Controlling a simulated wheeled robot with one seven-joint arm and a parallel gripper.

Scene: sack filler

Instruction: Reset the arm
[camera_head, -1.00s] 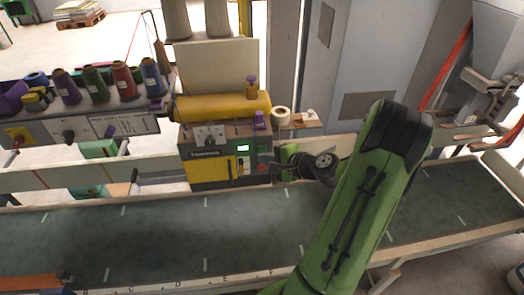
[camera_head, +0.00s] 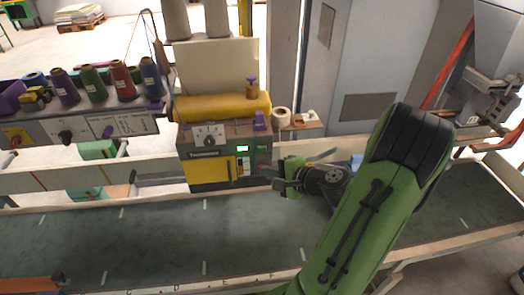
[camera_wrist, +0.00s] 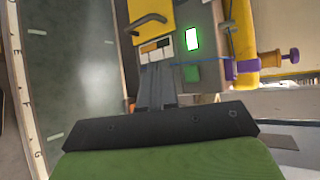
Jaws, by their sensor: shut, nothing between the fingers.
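My gripper (camera_head: 276,184) is at the end of my green and black arm, in front of the lower right of the sewing machine (camera_head: 208,170) and above the conveyor. In the wrist view the two grey fingers of my gripper (camera_wrist: 157,88) lie together, shut and empty, pointing toward the machine's panel with its lit green display (camera_wrist: 192,39). No object is held. I cannot tell whether the fingertips touch the panel. My arm hides part of the conveyor and the wall behind.
The dark conveyor belt (camera_head: 150,235) runs across the front. Thread cones (camera_head: 95,84) stand on a shelf at the left. A yellow roll (camera_head: 222,106) tops the machine, with a tape roll (camera_head: 281,118) beside it. A grey cabinet (camera_head: 370,60) stands behind my arm.

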